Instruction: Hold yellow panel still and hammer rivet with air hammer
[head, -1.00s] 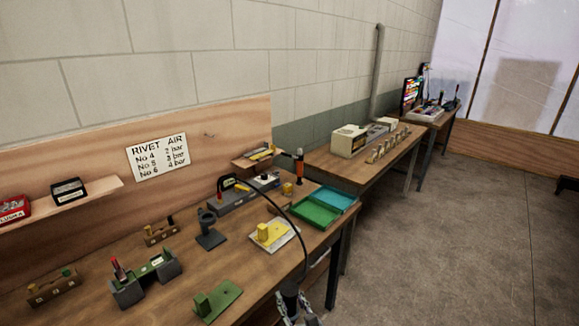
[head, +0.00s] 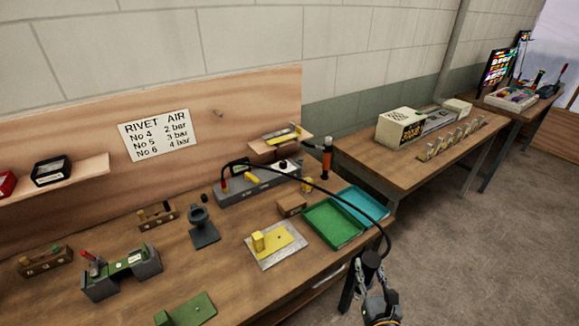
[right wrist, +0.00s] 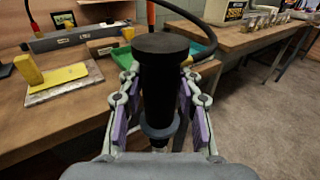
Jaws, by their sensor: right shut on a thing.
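The yellow panel (head: 282,241) lies on a grey plate on the bench, with a yellow block standing on its left part. It also shows at the left of the right wrist view (right wrist: 65,76). My right gripper (head: 374,282) is shut on the black cylindrical air hammer (head: 369,261), right of the panel and apart from it, near the bench's front right corner. In the right wrist view the air hammer (right wrist: 160,85) stands between the purple finger pads. A black hose runs from it toward the back of the bench. No rivet can be made out. My left gripper is not in view.
Green (head: 334,223) and teal (head: 362,203) trays sit at the bench's right end. A grey control unit (head: 240,188), a dark stand (head: 202,228) and a green block fixture (head: 120,273) stand on the bench. An orange-and-black tool (head: 327,160) is upright behind the trays.

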